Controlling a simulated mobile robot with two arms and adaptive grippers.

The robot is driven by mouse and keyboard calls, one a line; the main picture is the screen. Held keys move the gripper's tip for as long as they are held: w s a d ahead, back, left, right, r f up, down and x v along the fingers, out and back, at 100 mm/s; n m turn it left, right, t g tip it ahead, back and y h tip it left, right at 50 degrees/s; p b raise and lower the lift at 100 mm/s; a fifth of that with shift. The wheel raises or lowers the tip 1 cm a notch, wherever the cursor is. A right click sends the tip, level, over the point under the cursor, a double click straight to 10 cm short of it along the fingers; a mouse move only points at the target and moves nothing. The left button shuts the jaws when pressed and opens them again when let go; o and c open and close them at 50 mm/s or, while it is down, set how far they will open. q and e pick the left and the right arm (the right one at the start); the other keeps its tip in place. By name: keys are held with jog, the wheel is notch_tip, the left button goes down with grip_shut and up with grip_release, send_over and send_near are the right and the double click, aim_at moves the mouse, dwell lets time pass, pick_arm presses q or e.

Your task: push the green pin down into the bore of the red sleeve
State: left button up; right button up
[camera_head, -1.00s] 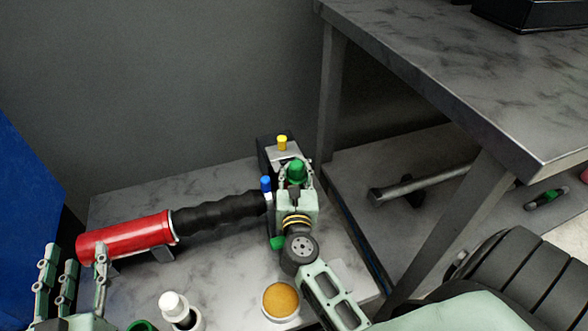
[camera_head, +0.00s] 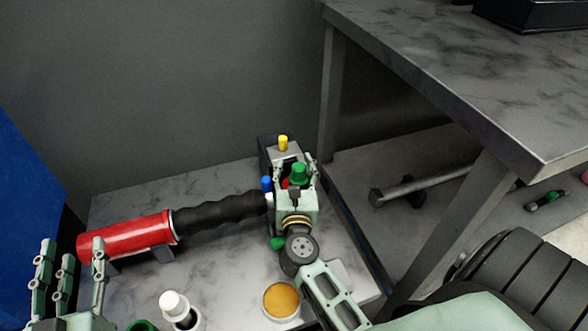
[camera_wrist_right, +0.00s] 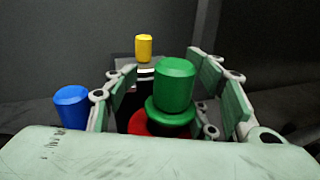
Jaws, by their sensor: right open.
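The green pin (camera_head: 299,173) stands upright on the positioner between the fingers of my right gripper (camera_head: 296,163). In the right wrist view the pin (camera_wrist_right: 174,85) has a wide cap above a darker green collar. The red sleeve (camera_wrist_right: 140,124) shows just below the collar. In the head view only a sliver of the sleeve (camera_head: 285,184) shows. The pin's lower end is hidden, so its depth in the bore cannot be told. My right gripper is open, its fingers apart on both sides of the pin. My left gripper (camera_head: 70,248) is open and empty at the lower left.
A yellow cap (camera_head: 283,142) stands behind the pin and a blue cap (camera_head: 266,183) to its left. A red cylinder (camera_head: 125,237) with a black ribbed handle (camera_head: 220,211) lies leftward. A white-capped bottle (camera_head: 174,305) and a round tan-filled dish (camera_head: 281,301) stand in front. A steel table (camera_head: 460,80) rises at right.

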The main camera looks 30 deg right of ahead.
jog(key=shift+s+d+f, duration=0.1)
jog(key=shift+f, duration=0.1)
jog(key=shift+f, duration=0.15)
jog(key=shift+s+a+f, duration=0.1)
jog(key=shift+s+a, duration=0.15)
jog(key=shift+s, duration=0.3)
jog(key=v, duration=0.7)
jog(key=shift+w+a, duration=0.15)
jog(key=shift+r, duration=0.3)
jog(key=shift+r, duration=0.15)
